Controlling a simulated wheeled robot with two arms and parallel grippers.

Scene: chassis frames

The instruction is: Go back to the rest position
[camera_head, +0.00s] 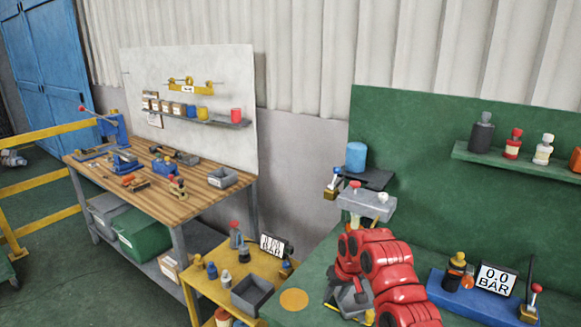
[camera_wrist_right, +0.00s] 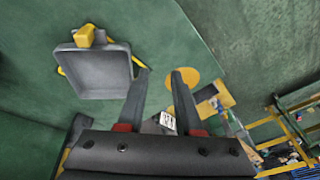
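My right arm comes in at the lower right of the head view as red rounded links. My right gripper (camera_head: 352,299) is dark grey and low over the green table (camera_head: 318,262), just right of a flat orange disc (camera_head: 294,299). In the right wrist view, its two dark fingers (camera_wrist_right: 161,74) are apart with nothing between them. My left gripper is in neither view.
A blue gauge stand (camera_head: 470,300) reading 0.0 BAR is right of my arm. A grey block (camera_head: 367,203) stands behind the arm. A yellow table (camera_head: 215,280) with a grey bin and a wooden workbench (camera_head: 150,200) are to the left.

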